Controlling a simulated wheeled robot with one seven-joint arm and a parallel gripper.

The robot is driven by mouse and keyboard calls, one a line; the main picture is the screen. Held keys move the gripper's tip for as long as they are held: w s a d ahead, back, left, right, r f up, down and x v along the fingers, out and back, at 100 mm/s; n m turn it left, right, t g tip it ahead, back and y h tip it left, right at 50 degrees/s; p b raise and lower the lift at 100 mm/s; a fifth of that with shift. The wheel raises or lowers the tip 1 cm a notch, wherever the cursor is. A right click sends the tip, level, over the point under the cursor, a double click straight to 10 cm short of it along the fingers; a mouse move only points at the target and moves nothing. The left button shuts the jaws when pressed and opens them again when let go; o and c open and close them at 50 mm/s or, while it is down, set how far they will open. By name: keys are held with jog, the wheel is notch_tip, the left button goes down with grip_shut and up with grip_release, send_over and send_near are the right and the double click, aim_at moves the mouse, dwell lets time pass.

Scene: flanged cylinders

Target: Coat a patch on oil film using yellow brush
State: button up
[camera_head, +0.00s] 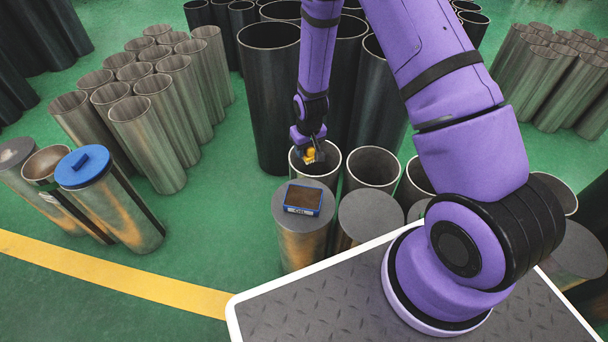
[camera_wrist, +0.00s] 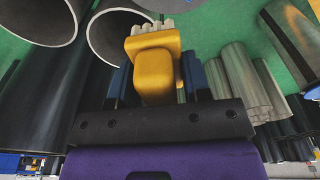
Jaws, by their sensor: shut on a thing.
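My gripper (camera_head: 312,148) is shut on the yellow brush (camera_head: 310,155), which hangs over the open mouth of a metal cylinder. In the wrist view the yellow brush (camera_wrist: 153,75) sticks out from between the fingers, with its pale bristles (camera_wrist: 152,27) at the far end. A small blue-rimmed tray (camera_head: 303,199) with a dark brown inside and a white label rests on the closed top of a cylinder (camera_head: 304,240), in front of and below the brush. The brush is apart from the tray. I cannot make out an oil film with certainty.
Open metal cylinders (camera_head: 372,167) stand right of the brush, and tall black cylinders (camera_head: 268,100) stand behind it. A cylinder with a blue lid (camera_head: 82,167) stands at the left. Green floor (camera_head: 200,225) is free between it and the tray's cylinder.

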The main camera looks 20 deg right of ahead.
jog(key=n, duration=0.1)
send_over(302, 196)
notch_tip(302, 196, down, 8)
jog(key=shift+s+d+f, duration=0.1)
jog(key=shift+f, duration=1.35)
jog(key=shift+s+f, duration=0.1)
jog(key=shift+f, duration=1.3)
jog(key=shift+f, duration=0.5)
notch_tip(302, 196, up, 7)
dwell(0.8)
dwell(0.7)
jog(key=w+d+r+m, duration=0.1)
jog(key=w+d+r, duration=0.2)
jog(key=r, duration=0.4)
jog(key=w+d+r+m, duration=0.1)
jog(key=w+d+r, duration=0.3)
jog(key=r, duration=0.4)
jog(key=shift+r, duration=0.2)
